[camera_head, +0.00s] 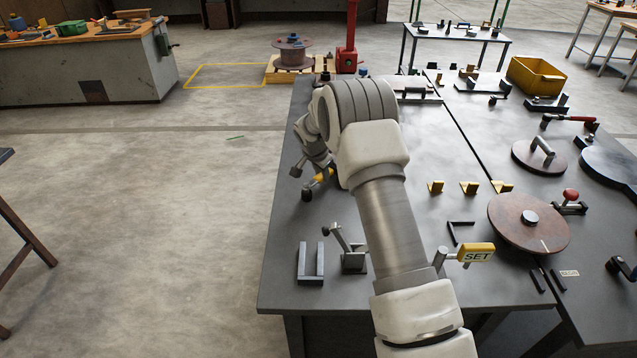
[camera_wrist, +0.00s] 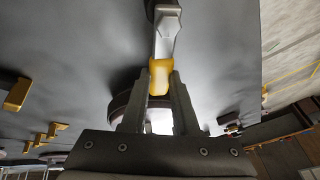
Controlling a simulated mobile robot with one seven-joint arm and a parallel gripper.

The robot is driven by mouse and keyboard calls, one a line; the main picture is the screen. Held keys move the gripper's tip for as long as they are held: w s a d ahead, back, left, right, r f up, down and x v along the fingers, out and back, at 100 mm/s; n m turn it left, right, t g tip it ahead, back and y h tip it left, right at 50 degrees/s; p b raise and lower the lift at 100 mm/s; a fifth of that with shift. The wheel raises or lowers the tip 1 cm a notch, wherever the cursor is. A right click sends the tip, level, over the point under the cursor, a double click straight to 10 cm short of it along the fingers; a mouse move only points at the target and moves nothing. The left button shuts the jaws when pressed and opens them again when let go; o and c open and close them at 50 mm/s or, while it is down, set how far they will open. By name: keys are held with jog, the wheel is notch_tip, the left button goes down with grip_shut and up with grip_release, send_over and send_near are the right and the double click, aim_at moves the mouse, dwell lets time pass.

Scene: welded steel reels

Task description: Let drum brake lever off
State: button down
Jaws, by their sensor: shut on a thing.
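A metal lever with a yellow grip (camera_wrist: 161,76) lies between the two fingers of my gripper (camera_wrist: 160,88) in the wrist view. The fingers are shut on the yellow grip, and the lever's grey shaft runs up from it to a dark end. In the head view my gripper (camera_head: 321,168) is at the left edge of the dark table, partly hidden behind my arm. The yellow grip (camera_head: 322,176) shows just below it, close to a dark round end. A round drum-like disc (camera_wrist: 124,103) shows behind the fingers; its connection to the lever is hidden.
A yellow SET tag (camera_head: 476,254) stands near the table front, right of my arm. A rusty disc (camera_head: 528,223) and small yellow brackets (camera_head: 469,188) are further right. A U-shaped block (camera_head: 311,264) and upright clamp (camera_head: 351,256) stand left. Open floor lies left of the table.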

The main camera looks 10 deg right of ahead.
jog(key=m+b, duration=0.1)
jog(key=b, duration=0.1)
jog(key=s+m+h+b, duration=0.1)
jog(key=shift+s+d+f+m+g+b, duration=0.1)
jog(key=shift+d+f+m+g+b, duration=0.15)
jog(key=shift+f+m+g+b, duration=0.1)
jog(key=shift+s+d+r+m+g+b, duration=0.15)
jog(key=shift+s+m+b, duration=0.1)
jog(key=shift+m+b, duration=0.2)
jog(key=shift+s+a+r+m+g+b, duration=0.1)
jog(key=shift+s+m+b, duration=0.1)
jog(key=shift+m+b, duration=0.2)
jog(key=shift+s+r+m+g+h+b, duration=0.1)
jog(key=shift+s+m+g+h+b, duration=0.5)
jog(key=shift+m, duration=0.65)
jog(key=shift+s+r+m+g+h+b, duration=0.15)
jog(key=shift+s+m+g, duration=0.25)
jog(key=shift+s+m, duration=0.6)
jog(key=shift+w+f+m, duration=0.15)
jog(key=shift+m, duration=0.3)
jog(key=c, duration=0.7)
grip_release()
jog(key=p+v, duration=0.1)
jog(key=v, duration=1.6)
jog(key=shift+r+p, duration=0.25)
jog(key=shift+p, duration=0.1)
